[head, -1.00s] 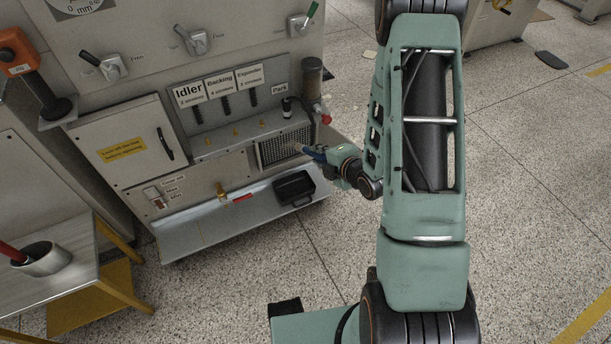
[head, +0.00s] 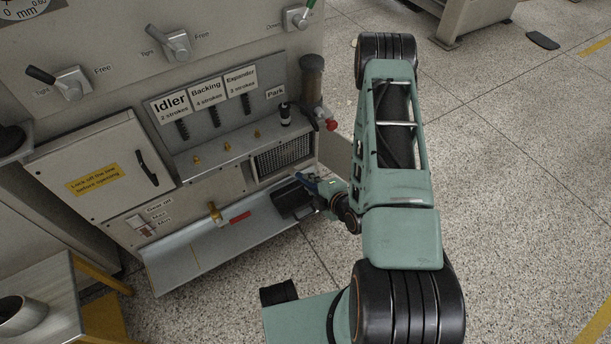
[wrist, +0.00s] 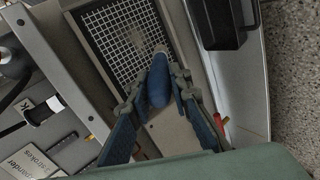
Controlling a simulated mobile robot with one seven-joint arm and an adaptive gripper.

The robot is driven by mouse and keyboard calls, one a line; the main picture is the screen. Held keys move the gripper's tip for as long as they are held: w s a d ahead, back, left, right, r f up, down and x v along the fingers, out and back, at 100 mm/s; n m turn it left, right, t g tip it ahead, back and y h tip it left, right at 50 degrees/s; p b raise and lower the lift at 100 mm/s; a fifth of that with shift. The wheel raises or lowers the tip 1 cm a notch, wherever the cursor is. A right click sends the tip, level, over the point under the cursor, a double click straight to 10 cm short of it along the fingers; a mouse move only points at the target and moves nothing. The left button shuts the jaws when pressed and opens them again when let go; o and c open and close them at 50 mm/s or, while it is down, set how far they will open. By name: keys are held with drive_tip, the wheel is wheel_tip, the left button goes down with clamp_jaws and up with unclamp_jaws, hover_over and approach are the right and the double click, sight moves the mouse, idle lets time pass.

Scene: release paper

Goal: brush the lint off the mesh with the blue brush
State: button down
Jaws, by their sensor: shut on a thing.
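The mesh (head: 285,160) is a framed metal grid low on the machine front. It fills the top middle of the wrist view (wrist: 112,35). My gripper (head: 312,184) is just in front of it, near its lower right side. In the wrist view my gripper (wrist: 158,88) is shut on the blue brush (wrist: 158,82), its fingers on either side of the handle. The brush's pale tip overlaps the mesh's lower edge in the picture; I cannot tell if it touches.
A black tray (head: 288,201) sits on the grey ledge (head: 190,262) below the mesh. A brass valve with a red handle (head: 240,217) is to its left. Labelled levers and a Park holder (head: 286,114) are above.

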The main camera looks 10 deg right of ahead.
sight(301, 174)
drive_tip(key=shift+w+a, duration=0.3)
drive_tip(key=shift+w, duration=0.65)
drive_tip(key=shift+w+a, duration=0.3)
drive_tip(key=shift+w, duration=0.6)
drive_tip(key=shift+w+a, duration=0.3)
drive_tip(key=shift+w, duration=0.65)
drive_tip(key=shift+w+a, duration=0.25)
drive_tip(key=shift+w, duration=0.4)
drive_tip(key=shift+d, duration=0.1)
